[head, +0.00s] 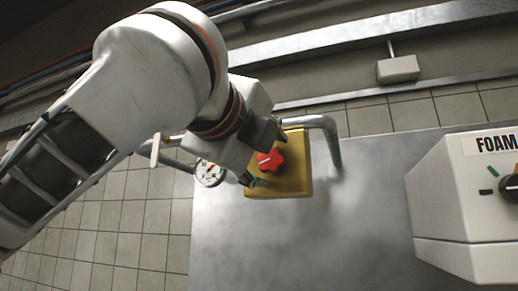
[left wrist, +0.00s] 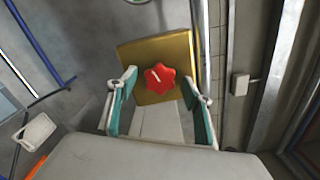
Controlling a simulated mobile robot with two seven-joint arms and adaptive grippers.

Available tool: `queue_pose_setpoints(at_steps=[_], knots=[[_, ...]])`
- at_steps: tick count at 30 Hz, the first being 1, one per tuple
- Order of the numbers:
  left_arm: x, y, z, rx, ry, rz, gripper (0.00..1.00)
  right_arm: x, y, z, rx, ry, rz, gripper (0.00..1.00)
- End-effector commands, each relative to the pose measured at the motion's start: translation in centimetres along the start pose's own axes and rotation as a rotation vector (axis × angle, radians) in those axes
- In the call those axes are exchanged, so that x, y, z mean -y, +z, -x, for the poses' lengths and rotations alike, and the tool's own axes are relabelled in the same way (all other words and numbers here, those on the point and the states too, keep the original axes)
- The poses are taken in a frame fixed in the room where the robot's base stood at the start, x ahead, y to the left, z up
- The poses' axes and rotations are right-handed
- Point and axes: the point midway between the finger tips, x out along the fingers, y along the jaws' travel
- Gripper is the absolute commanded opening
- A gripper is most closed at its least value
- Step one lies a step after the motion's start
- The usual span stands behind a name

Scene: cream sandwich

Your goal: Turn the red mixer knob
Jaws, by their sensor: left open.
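The red mixer knob (head: 271,160) is star-shaped with a white mark and sits on a gold box (head: 293,187). In the left wrist view the knob (left wrist: 160,77) lies between and just beyond my fingertips, in front of the gold plate (left wrist: 140,55). My left gripper (head: 266,157) is at the knob, with one finger on each side. Its fingers also show in the left wrist view (left wrist: 163,85), spread apart. I cannot tell if either finger touches the knob. My right gripper is not in view.
A white unit labelled FOAM (head: 460,215) with a black dial stands at the right. A round gauge (head: 209,173) and a bent metal pipe (head: 328,135) are close to the gold box. The metal tabletop (head: 350,240) is bare between the box and the unit.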

Motion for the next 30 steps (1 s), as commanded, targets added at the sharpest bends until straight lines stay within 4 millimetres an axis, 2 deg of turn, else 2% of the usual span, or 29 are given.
queue_pose_setpoints(at_steps=[5,12,18,23,30], knots=[[0.1,0.1,2.5,0.001,-0.005,-0.004,0.51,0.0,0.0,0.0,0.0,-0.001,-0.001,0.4],[0.2,0.1,7.5,0.004,-0.005,-0.004,0.51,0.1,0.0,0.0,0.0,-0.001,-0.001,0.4],[0.1,0.1,10.5,0.003,-0.004,-0.003,0.51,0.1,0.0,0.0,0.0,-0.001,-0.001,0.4],[0.0,0.1,11.5,0.003,-0.002,-0.002,0.51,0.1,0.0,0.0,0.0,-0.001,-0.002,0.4],[0.0,0.0,11.7,0.001,0.0,-0.001,0.51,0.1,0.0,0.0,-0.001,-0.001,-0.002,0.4]])
